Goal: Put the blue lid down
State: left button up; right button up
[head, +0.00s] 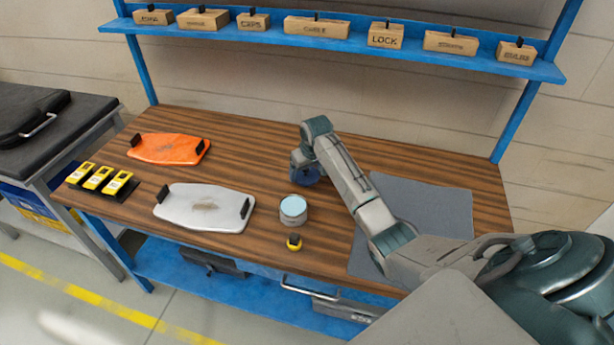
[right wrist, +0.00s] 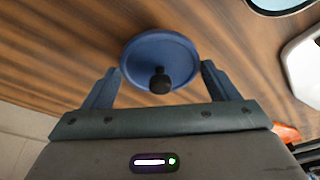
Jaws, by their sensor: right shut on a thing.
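The blue lid (head: 305,177) is at the middle of the wooden table, partly hidden by my right gripper (head: 304,168) in the head view. In the right wrist view the lid (right wrist: 145,50) is a round blue disc with a black knob. Whether the lid touches the tabletop I cannot tell. A grey can (head: 293,211) with a pale blue top stands just in front of the lid. My left gripper is not in view.
A white board (head: 204,207) and an orange board (head: 168,149) with black handles lie to the left, near several yellow devices (head: 98,178). A small yellow-black item (head: 294,242) lies near the front edge. A grey mat (head: 425,205) covers the right. Bare wood surrounds the lid.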

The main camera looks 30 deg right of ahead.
aim_at(307, 176)
notch_tip(307, 176, down, 3)
jog(key=shift+r, duration=0.15)
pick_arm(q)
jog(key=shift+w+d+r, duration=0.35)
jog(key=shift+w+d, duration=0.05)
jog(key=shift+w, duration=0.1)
pick_arm(e)
jog(key=shift+f, duration=0.35)
jog(key=shift+f, duration=0.1)
jog(key=o, duration=0.9)
jog(key=shift+r, duration=0.4)
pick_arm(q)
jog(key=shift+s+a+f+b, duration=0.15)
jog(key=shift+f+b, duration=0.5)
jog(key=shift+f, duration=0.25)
pick_arm(e)
jog(key=v, duration=1.1)
jog(key=shift+s+r, duration=0.1)
jog(key=shift+r, duration=0.15)
